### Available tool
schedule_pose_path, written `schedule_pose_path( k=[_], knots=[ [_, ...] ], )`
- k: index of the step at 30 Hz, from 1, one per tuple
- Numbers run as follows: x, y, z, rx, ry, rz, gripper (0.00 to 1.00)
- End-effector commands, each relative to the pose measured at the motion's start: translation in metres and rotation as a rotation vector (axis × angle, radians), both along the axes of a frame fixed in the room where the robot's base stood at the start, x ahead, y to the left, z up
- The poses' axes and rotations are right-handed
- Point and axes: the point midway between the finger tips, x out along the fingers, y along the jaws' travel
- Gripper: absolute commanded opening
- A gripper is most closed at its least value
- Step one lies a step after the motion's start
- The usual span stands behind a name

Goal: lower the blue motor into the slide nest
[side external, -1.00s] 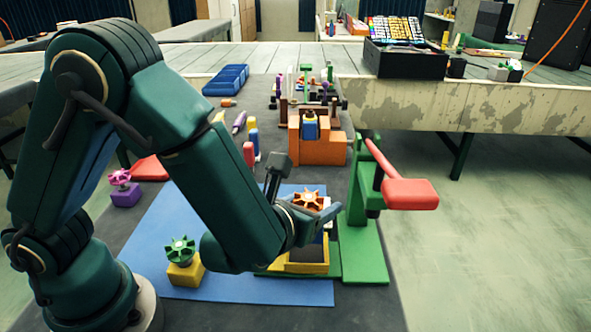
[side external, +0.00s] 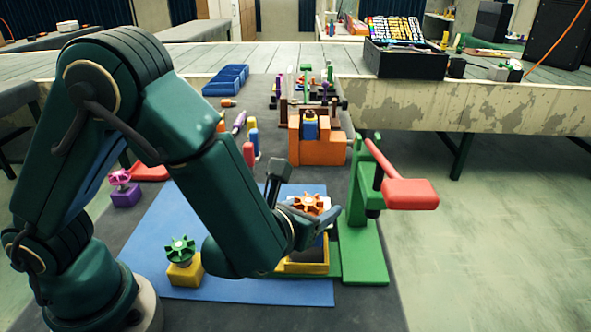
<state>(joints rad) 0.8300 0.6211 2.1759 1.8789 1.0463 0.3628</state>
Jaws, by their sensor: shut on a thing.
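The blue motor (side external: 319,241) is mostly hidden behind my gripper; a dark blue sliver shows under an orange finned wheel (side external: 311,203), which appears to be on top of it. My gripper (side external: 305,196) is shut on the motor, one finger behind and one in front. The slide nest looks like the yellow open box (side external: 306,267), directly below, on the green press base. The motor's lower end is at or just above the box's rim; I cannot tell whether it is inside.
A green press (side external: 362,235) with a red lever (side external: 409,194) stands close right of my gripper. A yellow block with a green wheel (side external: 183,262) sits left on the blue mat (side external: 160,240). An orange stepped fixture (side external: 321,150) stands behind. The mat's front left is clear.

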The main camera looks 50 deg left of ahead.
Motion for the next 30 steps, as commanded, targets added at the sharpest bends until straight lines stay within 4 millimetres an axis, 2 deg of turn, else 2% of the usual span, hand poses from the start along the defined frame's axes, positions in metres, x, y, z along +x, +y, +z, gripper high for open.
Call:
schedule_pose_path(
  k=[30],
  knots=[
    [0.0, 0.0, -0.024, 0.002, -0.001, -0.002, 0.0]
  ],
)
